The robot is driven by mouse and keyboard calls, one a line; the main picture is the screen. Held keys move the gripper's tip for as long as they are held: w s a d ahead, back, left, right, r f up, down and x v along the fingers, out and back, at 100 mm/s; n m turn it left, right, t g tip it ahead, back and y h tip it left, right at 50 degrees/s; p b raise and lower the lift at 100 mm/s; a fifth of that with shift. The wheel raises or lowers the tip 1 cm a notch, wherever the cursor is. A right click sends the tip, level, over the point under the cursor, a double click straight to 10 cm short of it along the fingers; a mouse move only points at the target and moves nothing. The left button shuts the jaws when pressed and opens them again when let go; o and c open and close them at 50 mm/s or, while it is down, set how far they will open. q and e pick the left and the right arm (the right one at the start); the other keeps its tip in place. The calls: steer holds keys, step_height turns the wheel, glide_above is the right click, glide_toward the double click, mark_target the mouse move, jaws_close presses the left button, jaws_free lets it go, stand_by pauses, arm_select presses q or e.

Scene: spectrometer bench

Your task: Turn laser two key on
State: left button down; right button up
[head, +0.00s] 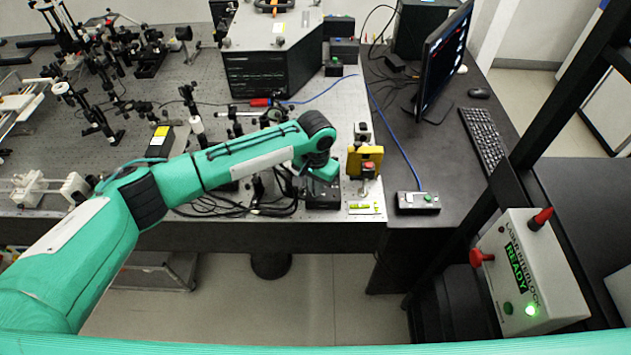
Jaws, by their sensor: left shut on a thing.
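My left arm reaches in from the left across the front of the bench, and my left gripper (322,172) points down at the bench's front right part. It is over a small dark box (322,198), beside the yellow block with a red button. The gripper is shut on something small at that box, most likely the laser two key. The key itself is hidden by the gripper and wrist, so its angle cannot be told. My right gripper is not in view.
A yellow block with a red button (366,160) stands close right of the gripper. A grey switch box (418,202), a monitor (442,58) and a keyboard (482,138) lie further right. An interlock box (528,275) reads READY. Optics mounts and loose cables crowd the bench's left.

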arm_select(q)
steer(key=m+p, duration=0.1)
steer(key=m, duration=0.4)
steer(key=shift+m, duration=0.3)
steer(key=m, duration=0.3)
steer(key=shift+m, duration=1.3)
steer(key=c, duration=1.6)
jaws_free()
